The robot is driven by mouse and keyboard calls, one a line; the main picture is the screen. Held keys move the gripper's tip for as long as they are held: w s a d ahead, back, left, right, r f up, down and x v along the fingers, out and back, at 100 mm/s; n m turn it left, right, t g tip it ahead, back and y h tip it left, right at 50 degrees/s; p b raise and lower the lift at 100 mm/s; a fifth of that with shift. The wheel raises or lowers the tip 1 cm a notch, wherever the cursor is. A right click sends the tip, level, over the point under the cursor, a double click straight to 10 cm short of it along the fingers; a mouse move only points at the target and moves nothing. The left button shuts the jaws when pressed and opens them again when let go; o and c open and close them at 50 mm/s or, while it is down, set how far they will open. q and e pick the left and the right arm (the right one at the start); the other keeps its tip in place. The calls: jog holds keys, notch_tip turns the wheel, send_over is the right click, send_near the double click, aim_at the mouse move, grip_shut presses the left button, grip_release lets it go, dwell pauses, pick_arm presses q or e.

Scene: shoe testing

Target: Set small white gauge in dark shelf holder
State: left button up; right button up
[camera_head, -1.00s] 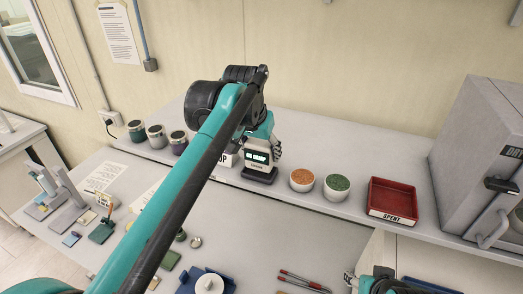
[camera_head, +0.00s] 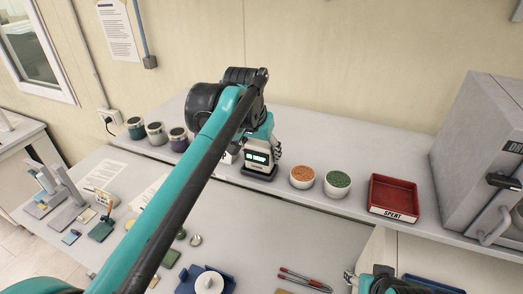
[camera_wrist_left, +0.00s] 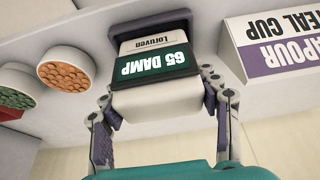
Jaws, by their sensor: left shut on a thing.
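The small white gauge (camera_head: 258,146) has a dark display with pale green characters. In the left wrist view the gauge (camera_wrist_left: 155,103) appears upside down, with a green "65 DAMP" panel. My left gripper (camera_wrist_left: 157,90) is shut on it, one finger on each side. The dark holder (camera_head: 259,175) stands on the back shelf, directly under the gauge. In the left wrist view its dark rim (camera_wrist_left: 150,24) runs around the gauge's lower end. I cannot tell whether the gauge rests fully on its floor. My right gripper (camera_head: 372,281) is partly in view at the bottom right, its fingers unclear.
Two white bowls of orange (camera_head: 303,174) and green (camera_head: 338,181) beads stand right of the holder. Further right are a red "SPENT" tray (camera_head: 393,195) and a grey cabinet (camera_head: 475,135). A white-and-purple box (camera_wrist_left: 268,45) stands close beside the holder. Several jars (camera_head: 157,133) stand at left.

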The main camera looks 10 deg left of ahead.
pick_arm(q)
jog(key=shift+f, duration=0.5)
jog(key=o, duration=1.4)
jog(key=v, duration=1.2)
jog(key=shift+r, duration=0.1)
